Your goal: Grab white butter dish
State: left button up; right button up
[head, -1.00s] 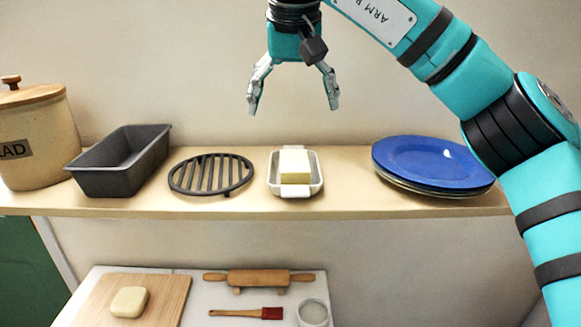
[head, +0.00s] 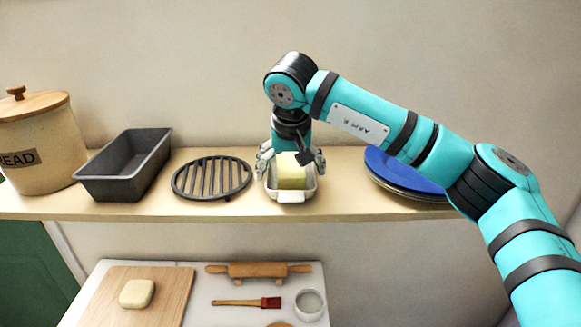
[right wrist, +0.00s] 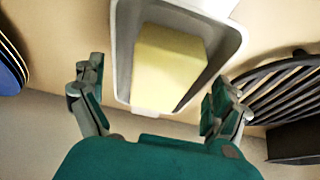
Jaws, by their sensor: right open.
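The white butter dish (head: 291,195) stands on the wooden shelf with a yellow block of butter (head: 291,175) in it. My right gripper (head: 291,168) is open, with its fingers down on either side of the dish in the head view. In the right wrist view the white dish (right wrist: 122,60) and the butter (right wrist: 168,68) lie ahead of and between the spread fingers of my right gripper (right wrist: 157,100). I cannot tell whether a finger touches the dish. My left gripper is not in view.
On the shelf (head: 230,208), a black round trivet (head: 211,178) is close left of the dish, then a dark loaf tin (head: 125,165) and a bread crock (head: 40,145). Blue plates (head: 400,172) stand to the right. A rolling pin (head: 258,270) lies on the lower counter.

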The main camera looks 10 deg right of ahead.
jog(key=shift+w+f, duration=0.15)
jog(key=shift+f, duration=0.3)
jog(key=shift+c, duration=0.4)
jog(key=shift+r, duration=0.1)
jog(key=shift+c, duration=1.1)
jog(key=c, duration=0.7)
jog(key=shift+r, duration=0.1)
